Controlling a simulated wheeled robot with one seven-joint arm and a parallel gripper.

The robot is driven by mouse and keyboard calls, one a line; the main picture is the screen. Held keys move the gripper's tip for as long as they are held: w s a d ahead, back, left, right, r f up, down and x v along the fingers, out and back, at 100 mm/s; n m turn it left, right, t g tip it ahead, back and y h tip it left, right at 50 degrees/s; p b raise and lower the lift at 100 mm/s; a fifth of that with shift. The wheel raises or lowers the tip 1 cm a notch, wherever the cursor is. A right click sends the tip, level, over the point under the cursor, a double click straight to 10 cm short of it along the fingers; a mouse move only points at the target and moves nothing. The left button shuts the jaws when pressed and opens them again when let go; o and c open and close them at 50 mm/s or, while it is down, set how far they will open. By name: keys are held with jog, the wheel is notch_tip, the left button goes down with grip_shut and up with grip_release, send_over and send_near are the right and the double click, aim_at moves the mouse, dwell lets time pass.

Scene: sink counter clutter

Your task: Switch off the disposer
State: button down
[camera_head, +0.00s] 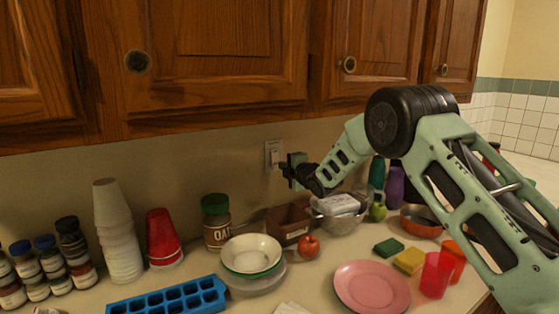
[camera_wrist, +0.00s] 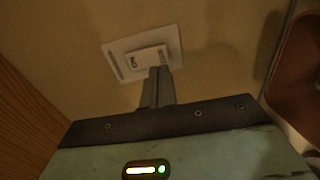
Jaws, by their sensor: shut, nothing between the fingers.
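The disposer switch (camera_head: 273,155) is a pale plate on the wall under the cabinets, just left of my gripper in the head view. In the wrist view the switch plate (camera_wrist: 113,62) is tilted, with a raised rocker in its middle and small dark marks that I cannot read for sure. My gripper (camera_head: 288,171) is shut and empty, pointing at the wall. In the wrist view its closed fingertips (camera_wrist: 158,70) overlap the rocker's lower right edge. I cannot tell whether they touch it. They hide a small part of the plate.
Below my gripper, the counter holds a brown box (camera_head: 286,226), a tomato (camera_head: 308,246), an oats jar (camera_head: 216,222) and stacked bowls (camera_head: 251,250). Red cups (camera_head: 163,238) and white cups (camera_head: 118,235) stand left. Wooden cabinets (camera_head: 210,50) hang above the switch.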

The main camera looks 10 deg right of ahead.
aim_at(275, 164)
jog(key=shift+p+x, duration=0.65)
jog(key=shift+x, duration=1.05)
jog(key=shift+f+b, duration=0.1)
jog(key=shift+b, duration=0.25)
